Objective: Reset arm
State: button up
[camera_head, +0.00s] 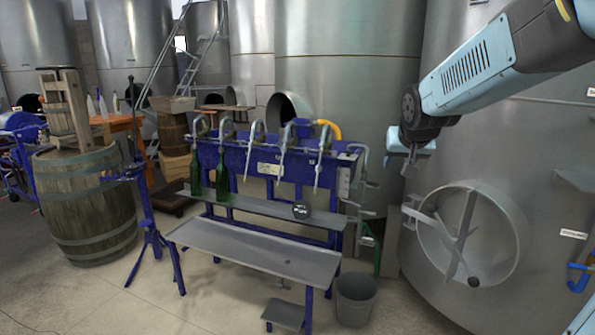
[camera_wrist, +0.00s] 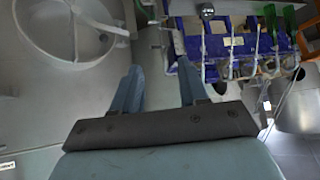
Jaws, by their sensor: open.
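My gripper (camera_head: 400,158) is at the end of my raised light-blue arm, which reaches in from the upper right of the head view. It hangs in the air in front of the large steel tanks, to the right of the blue bottle-filling stand (camera_head: 262,160). In the wrist view my gripper (camera_wrist: 160,82) shows two blue fingers standing well apart with nothing between them. In that view the filling stand (camera_wrist: 215,45) is beyond the fingers at the upper right, and a round tank hatch (camera_wrist: 95,50) is at the upper left.
A grey bench (camera_head: 255,250) and a bucket (camera_head: 356,299) stand in front. A barrel (camera_head: 85,205) is at left, a hatch (camera_head: 480,235) at right.

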jog(key=s+f+n+g, duration=0.1)
jog(key=s+f+g, duration=0.2)
jog(key=s, duration=2.2)
jog(key=shift+s+a+n+y, duration=0.3)
jog(key=shift+a+y, duration=0.1)
jog(key=shift+a, duration=0.05)
jog(key=shift+f, duration=0.1)
